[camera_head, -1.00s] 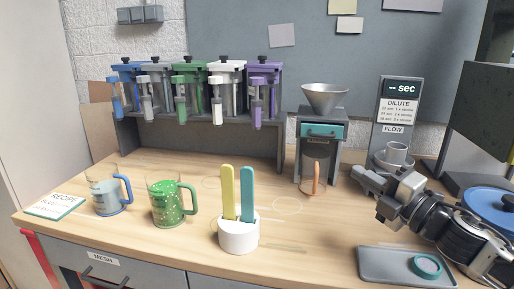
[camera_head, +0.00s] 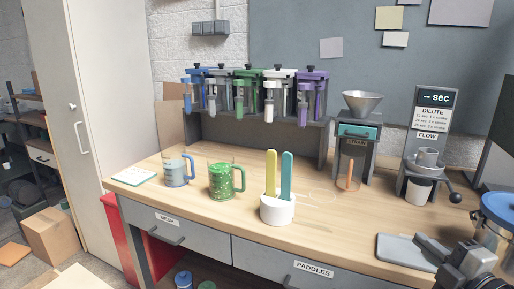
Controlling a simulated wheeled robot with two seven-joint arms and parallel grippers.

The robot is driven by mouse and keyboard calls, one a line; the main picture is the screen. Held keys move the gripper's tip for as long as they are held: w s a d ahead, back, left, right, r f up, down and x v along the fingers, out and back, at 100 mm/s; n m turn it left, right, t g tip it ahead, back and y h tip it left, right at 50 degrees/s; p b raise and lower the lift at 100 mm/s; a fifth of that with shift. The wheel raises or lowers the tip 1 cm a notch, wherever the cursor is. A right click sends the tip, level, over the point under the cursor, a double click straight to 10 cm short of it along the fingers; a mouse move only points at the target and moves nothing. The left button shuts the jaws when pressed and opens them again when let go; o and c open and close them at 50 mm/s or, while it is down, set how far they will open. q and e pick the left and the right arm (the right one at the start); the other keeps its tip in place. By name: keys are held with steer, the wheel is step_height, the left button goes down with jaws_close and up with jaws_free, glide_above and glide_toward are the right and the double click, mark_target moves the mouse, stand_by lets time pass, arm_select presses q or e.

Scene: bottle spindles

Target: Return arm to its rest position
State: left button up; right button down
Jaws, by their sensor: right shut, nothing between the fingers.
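My right gripper (camera_head: 418,241) is low at the right in the head view, with my arm coming in from the bottom right corner. It is shut and empty. It shows over or beside the grey tray (camera_head: 396,250) on the bench and hides part of it. I cannot tell how high it is above the tray. My left gripper is not in view.
A blue-lidded pot (camera_head: 500,208) stands at the right edge. The dilute station (camera_head: 430,125) with a white cup (camera_head: 418,190), a grinder (camera_head: 355,150), a paddle holder (camera_head: 277,210), a green mug (camera_head: 222,180) and a blue mug (camera_head: 174,173) stand on the bench.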

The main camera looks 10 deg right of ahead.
steer(key=s+a+f+m+g+h, duration=0.15)
steer(key=s+a+f+m, duration=0.3)
steer(key=f, duration=0.45)
steer(key=s+a+f+m+g, duration=0.3)
steer(key=a+f+m, duration=0.2)
steer(key=f, duration=0.4)
steer(key=s+a+f+m+g+y, duration=0.1)
steer(key=s+a+f+m, duration=0.1)
steer(key=a, duration=0.6)
steer(key=s+a+f+m+g+y, duration=0.2)
steer(key=s+a+f+m, duration=0.1)
steer(key=a, duration=0.4)
step_height(320, 180, down, 2)
steer(key=shift+s+a, duration=0.4)
steer(key=shift+s, duration=0.15)
